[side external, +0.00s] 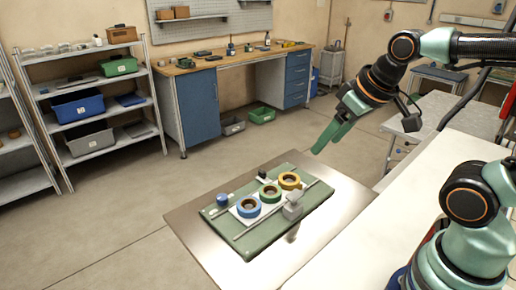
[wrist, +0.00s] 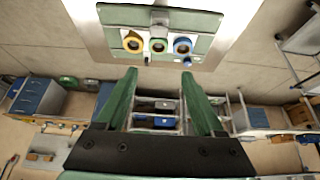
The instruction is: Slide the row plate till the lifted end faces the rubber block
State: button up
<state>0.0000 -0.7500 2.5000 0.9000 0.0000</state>
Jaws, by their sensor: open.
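A white row plate (side external: 235,211) lies on a green board (side external: 297,231). It carries a blue reel (side external: 248,206), a green reel (side external: 270,193) and a yellow reel (side external: 289,181) in a line. The wrist view shows the yellow (wrist: 132,42), green (wrist: 158,45) and blue (wrist: 182,46) reels too. A grey block (side external: 292,208) stands beside the row on the near side. I cannot tell whether it is the rubber block, or which plate end is lifted. My gripper (side external: 331,147) is open and empty, above and apart from the board; its fingers also show in the wrist view (wrist: 159,74).
A small blue knob (side external: 222,199) and a dark knob (side external: 262,173) stand on the board's far side. Thin rails run beside the row. The board rests on a metal-topped table (side external: 196,236), next to a white surface (side external: 420,185). The air over the reels is clear.

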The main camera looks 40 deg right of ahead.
dwell(0.3)
jog(key=shift+w, duration=0.1)
jog(key=c, duration=0.3)
jog(key=g, duration=0.6)
send_over(263, 170)
notch_tip(263, 170, down, 10)
notch_tip(263, 170, down, 12)
jog(key=shift+r, duration=0.15)
